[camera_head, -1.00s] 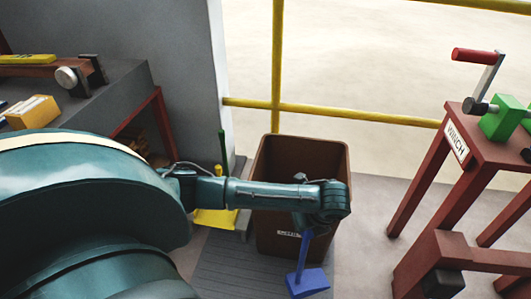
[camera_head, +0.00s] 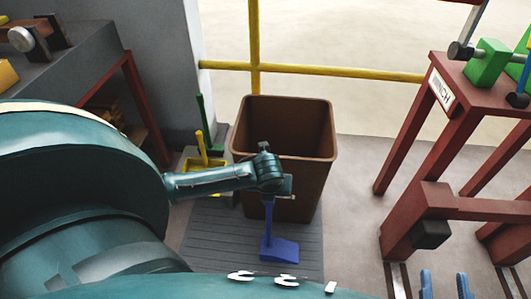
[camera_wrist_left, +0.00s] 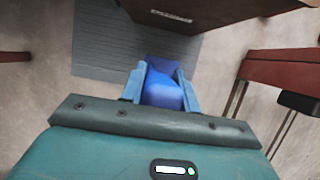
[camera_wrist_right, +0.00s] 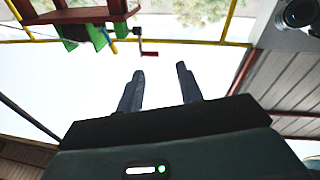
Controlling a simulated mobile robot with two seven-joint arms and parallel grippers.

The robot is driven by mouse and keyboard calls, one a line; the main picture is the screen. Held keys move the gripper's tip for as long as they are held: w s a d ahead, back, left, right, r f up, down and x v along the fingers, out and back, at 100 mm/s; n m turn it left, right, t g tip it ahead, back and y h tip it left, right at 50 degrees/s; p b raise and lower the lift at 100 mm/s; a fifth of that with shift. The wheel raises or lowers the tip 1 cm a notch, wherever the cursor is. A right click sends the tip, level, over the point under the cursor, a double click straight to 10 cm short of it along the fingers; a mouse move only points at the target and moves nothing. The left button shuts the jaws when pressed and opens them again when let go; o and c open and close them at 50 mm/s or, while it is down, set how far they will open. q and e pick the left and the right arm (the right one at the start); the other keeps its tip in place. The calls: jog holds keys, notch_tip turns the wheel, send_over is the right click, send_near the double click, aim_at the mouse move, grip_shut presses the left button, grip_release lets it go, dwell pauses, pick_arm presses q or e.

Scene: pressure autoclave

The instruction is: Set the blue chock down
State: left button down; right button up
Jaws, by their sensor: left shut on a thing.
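The blue chock (camera_head: 279,250) hangs below my left arm's wrist in the head view, its post upward and its wedge-shaped foot over the grey ribbed mat. My left gripper (camera_wrist_left: 160,72) is shut on it; in the left wrist view the blue chock (camera_wrist_left: 162,92) sits between the two fingers. I cannot tell whether its foot touches the mat. My right gripper (camera_head: 445,284) shows only its fingertips at the bottom edge of the head view. In the right wrist view its fingers (camera_wrist_right: 160,75) are apart with nothing between them.
The ribbed mat (camera_head: 215,255) lies on the floor before a brown bin (camera_head: 310,185). A yellow chock (camera_head: 193,160) stands left of the bin. A red winch stand (camera_head: 455,110) is at right, a grey bench (camera_head: 85,75) at left. A yellow railing (camera_head: 340,72) runs behind.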

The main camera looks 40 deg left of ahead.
pick_arm(q)
jog(key=shift+w+f, duration=0.1)
jog(key=shift+f, duration=0.45)
notch_tip(320, 180, down, 4)
jog(key=b, duration=0.2)
jog(key=shift+f+b, duration=0.25)
jog(key=shift+b, duration=0.1)
pick_arm(e)
jog(key=shift+w+a+r+t+y, duration=0.1)
jog(key=shift+a+t+y, duration=0.2)
pick_arm(q)
jog(key=shift+f, duration=0.15)
jog(key=c, duration=1.5)
grip_release()
jog(key=shift+f, duration=0.25)
jog(key=o, duration=0.5)
jog(key=shift+c, duration=0.2)
jog(key=shift+r, duration=0.1)
